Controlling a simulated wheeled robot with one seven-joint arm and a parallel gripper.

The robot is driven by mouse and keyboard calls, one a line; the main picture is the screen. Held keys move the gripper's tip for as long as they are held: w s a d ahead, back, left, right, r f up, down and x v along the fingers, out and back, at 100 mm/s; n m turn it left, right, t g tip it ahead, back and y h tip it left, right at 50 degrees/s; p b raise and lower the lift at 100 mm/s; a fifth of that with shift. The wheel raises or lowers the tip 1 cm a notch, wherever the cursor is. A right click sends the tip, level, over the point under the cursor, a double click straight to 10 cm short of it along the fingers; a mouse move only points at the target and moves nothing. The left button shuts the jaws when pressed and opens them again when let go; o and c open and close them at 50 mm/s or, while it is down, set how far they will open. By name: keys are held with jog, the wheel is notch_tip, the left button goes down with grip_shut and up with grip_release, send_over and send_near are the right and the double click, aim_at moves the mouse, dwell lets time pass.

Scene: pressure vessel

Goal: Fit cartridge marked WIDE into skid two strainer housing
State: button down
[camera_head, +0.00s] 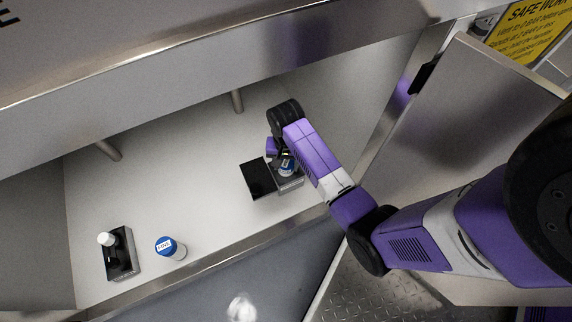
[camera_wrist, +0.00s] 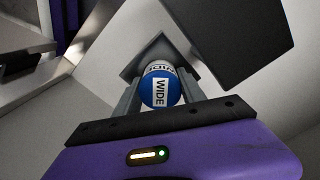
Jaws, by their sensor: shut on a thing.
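The blue-topped cartridge marked WIDE (camera_wrist: 160,92) is between the fingers of my gripper (camera_wrist: 160,100) in the wrist view, its label facing the camera. My gripper is shut on it. In the head view the cartridge's blue top (camera_head: 287,165) shows at my gripper (camera_head: 284,160), over an open grey box-like housing (camera_head: 290,184) on the pale shelf. In the wrist view a grey square opening (camera_wrist: 185,50) lies just beyond the cartridge. I cannot tell how far the cartridge is inside it. The housing's marking is not visible.
A black square lid or plate (camera_head: 258,178) lies left of the housing; a dark panel (camera_wrist: 232,35) looms in the wrist view. Another blue-topped cartridge (camera_head: 170,247) and a black holder with a white-topped item (camera_head: 118,254) stand at lower left. The shelf between is clear.

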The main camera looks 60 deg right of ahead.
jog(key=c, duration=0.7)
grip_release()
